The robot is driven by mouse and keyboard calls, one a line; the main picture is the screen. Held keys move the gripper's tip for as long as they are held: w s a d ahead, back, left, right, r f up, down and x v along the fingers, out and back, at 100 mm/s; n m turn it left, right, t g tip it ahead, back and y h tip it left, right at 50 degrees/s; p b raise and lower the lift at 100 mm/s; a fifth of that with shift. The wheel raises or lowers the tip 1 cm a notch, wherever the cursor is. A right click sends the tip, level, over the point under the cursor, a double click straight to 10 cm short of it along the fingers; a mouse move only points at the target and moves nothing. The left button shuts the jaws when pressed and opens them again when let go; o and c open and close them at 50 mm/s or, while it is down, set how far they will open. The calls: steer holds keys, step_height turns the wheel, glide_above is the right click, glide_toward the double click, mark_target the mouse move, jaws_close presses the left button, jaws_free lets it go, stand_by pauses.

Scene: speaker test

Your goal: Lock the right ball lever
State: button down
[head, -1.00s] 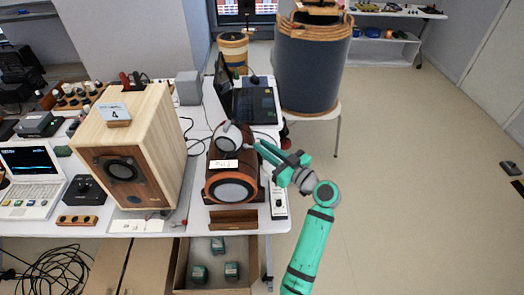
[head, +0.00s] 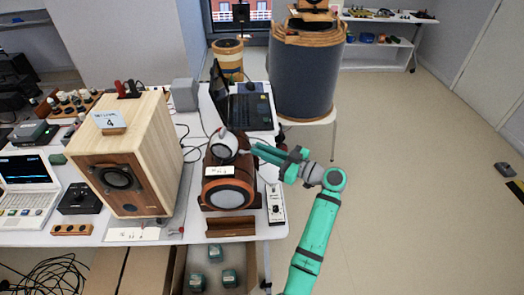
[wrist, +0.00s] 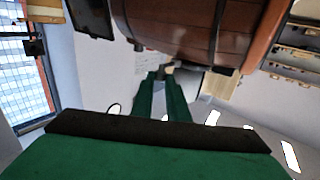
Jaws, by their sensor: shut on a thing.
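A white ball (head: 224,144) with a dark front sits on top of the brown wooden cylinder speaker (head: 246,172). My gripper (head: 254,149) reaches in from the right, with its green fingertips just right of the ball. In the wrist view my gripper (wrist: 168,74) has its fingers close together around a small tan piece (wrist: 169,66), below the cylinder's wooden body (wrist: 180,25). I take this piece for the right ball lever; most of it is hidden by the fingers. I cannot tell its lever angle.
A wooden box speaker (head: 153,140) labelled 4 stands to the left. A dark laptop (head: 250,111) lies behind the cylinder, and a white switch box (head: 276,203) is right of it. A large blue drum (head: 304,80) stands at the back.

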steer(key=c, duration=1.7)
jaws_free()
steer(key=shift+f, duration=0.1)
steer(key=v, duration=1)
steer(key=shift+s+d, duration=0.25)
steer(key=shift+d, duration=0.05)
